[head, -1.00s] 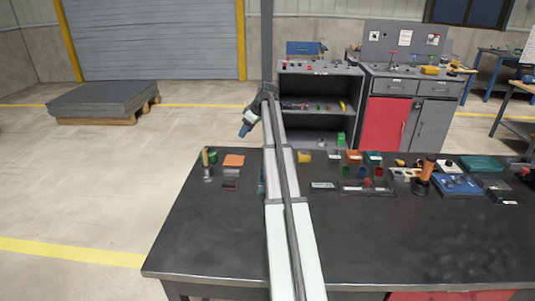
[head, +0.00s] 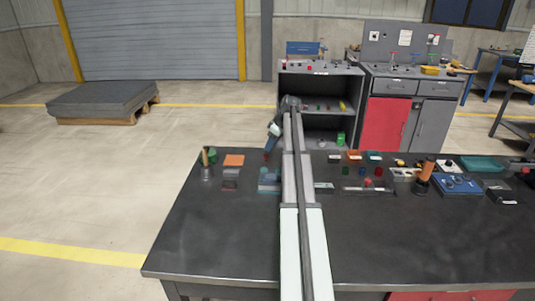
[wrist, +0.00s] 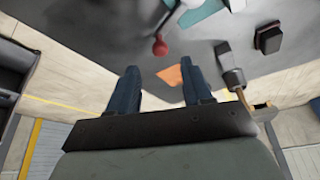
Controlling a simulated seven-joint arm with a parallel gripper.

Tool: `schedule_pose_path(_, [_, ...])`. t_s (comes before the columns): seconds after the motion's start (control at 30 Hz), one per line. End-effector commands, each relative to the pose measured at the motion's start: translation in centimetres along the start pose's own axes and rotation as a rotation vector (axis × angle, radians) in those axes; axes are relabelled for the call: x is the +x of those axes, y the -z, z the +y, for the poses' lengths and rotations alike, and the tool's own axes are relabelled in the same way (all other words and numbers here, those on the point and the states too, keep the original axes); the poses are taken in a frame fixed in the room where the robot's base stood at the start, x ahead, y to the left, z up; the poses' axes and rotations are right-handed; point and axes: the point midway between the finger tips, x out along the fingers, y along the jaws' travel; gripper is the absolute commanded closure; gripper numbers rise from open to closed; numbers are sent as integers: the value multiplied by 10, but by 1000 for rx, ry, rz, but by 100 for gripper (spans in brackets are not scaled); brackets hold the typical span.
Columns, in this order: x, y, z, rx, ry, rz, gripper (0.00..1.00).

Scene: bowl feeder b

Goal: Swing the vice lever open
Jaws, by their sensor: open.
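The teal vice (head: 268,182) stands on the dark workbench, just left of my arm. Its lever ends in a red ball knob (head: 266,157). In the wrist view, the lever's red knob (wrist: 159,46) lies beyond my fingertips, roughly in line with the gap between them. My gripper (head: 270,146) is above the bench near the knob; in the wrist view my gripper (wrist: 160,75) is open with nothing between the fingers. I see no contact with the knob.
A dark block (wrist: 268,38) shows in the wrist view. Several small parts and a blue box (head: 458,184) stand to the right. The bench's front left is clear.

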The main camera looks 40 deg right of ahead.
Motion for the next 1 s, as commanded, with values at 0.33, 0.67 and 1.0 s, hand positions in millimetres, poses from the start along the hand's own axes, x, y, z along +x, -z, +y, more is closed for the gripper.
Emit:
schedule_pose_path(0.33, [49, 0, 0, 0, 1, 0, 50])
schedule_pose_path(0.67, [60, 0, 0, 0, 0, 0, 50])
schedule_pose_path(1.0, [59, 0, 0, 0, 0, 0, 67])
